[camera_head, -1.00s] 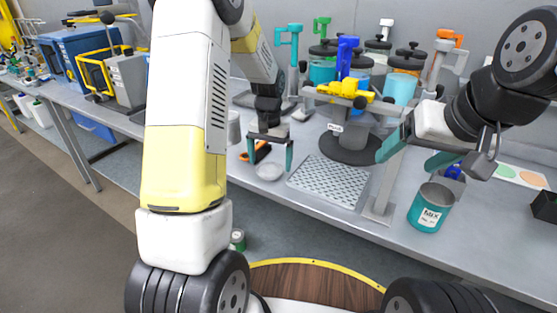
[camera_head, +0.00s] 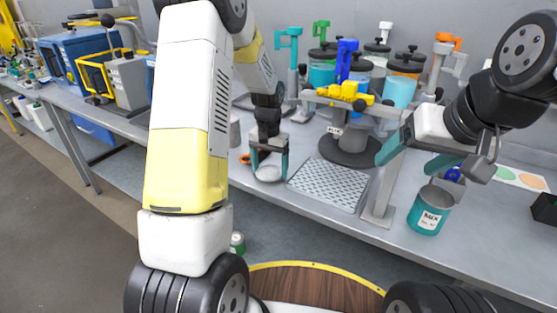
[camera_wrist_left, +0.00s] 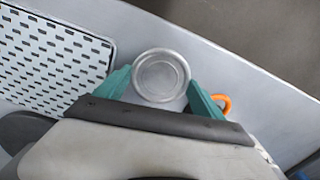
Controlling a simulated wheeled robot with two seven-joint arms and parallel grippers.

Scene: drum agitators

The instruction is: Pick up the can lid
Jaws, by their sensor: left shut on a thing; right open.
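The can lid (camera_head: 268,173) is a round silver-grey disc at the front of the bench, left of the perforated tray. It also shows in the left wrist view (camera_wrist_left: 161,76), between the green fingers. My left gripper (camera_head: 269,170) points down at the lid and is shut on it, with a finger on either side. Whether the lid touches the bench is hard to tell. My right gripper (camera_head: 407,160) is open and empty, above and behind the teal MIX can (camera_head: 430,210) at the right, which stands open-topped on the bench.
The perforated tray (camera_head: 330,183) lies just right of the lid. An agitator stand with a yellow clamp (camera_head: 345,95) rises behind it. Several lidded jars stand at the back.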

